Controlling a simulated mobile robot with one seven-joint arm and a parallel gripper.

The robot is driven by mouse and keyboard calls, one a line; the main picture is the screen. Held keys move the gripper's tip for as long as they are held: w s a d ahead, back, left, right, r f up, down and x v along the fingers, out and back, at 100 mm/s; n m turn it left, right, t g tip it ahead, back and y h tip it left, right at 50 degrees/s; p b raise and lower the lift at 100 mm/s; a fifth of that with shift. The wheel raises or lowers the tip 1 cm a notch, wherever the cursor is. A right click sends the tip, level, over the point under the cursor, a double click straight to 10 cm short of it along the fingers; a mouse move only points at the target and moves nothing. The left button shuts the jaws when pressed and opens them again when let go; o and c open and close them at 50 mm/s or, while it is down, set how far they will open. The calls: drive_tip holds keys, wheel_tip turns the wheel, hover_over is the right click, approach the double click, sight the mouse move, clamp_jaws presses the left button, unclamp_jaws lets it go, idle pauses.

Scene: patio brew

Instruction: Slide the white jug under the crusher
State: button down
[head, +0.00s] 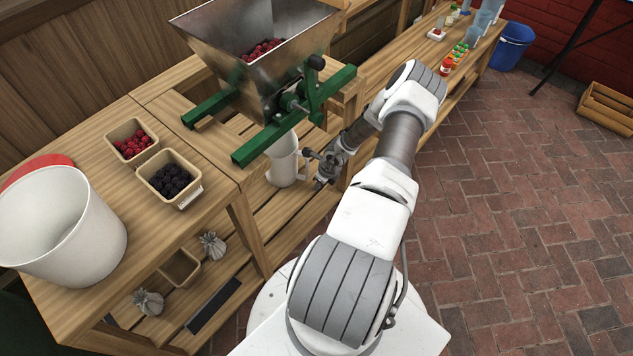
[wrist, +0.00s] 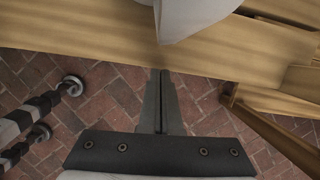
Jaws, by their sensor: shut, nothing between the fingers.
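The crusher (head: 255,40) is a metal hopper with red berries in it, on a green frame over the bench. The white jug (head: 284,168) stands upright on a lower wooden shelf below the crusher's green frame; its top is partly hidden by the frame. Part of the jug also shows at the top of the wrist view (wrist: 196,14). My gripper (head: 318,168) is at the jug's right side, close to it. In the wrist view the fingers (wrist: 160,74) are together and empty, with the jug just beyond their tips. I cannot tell whether they touch it.
A large white bucket (head: 62,225), a box of red berries (head: 131,158) and a box of dark berries (head: 172,196) stand on the bench top at left. Small sacks (head: 212,246) lie on the lower shelf.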

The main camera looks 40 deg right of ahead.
drive_tip(key=s+p+v, duration=0.1)
drive_tip(key=p+v, duration=0.3)
drive_tip(key=v, duration=0.6)
drive_tip(key=shift+s, duration=0.1)
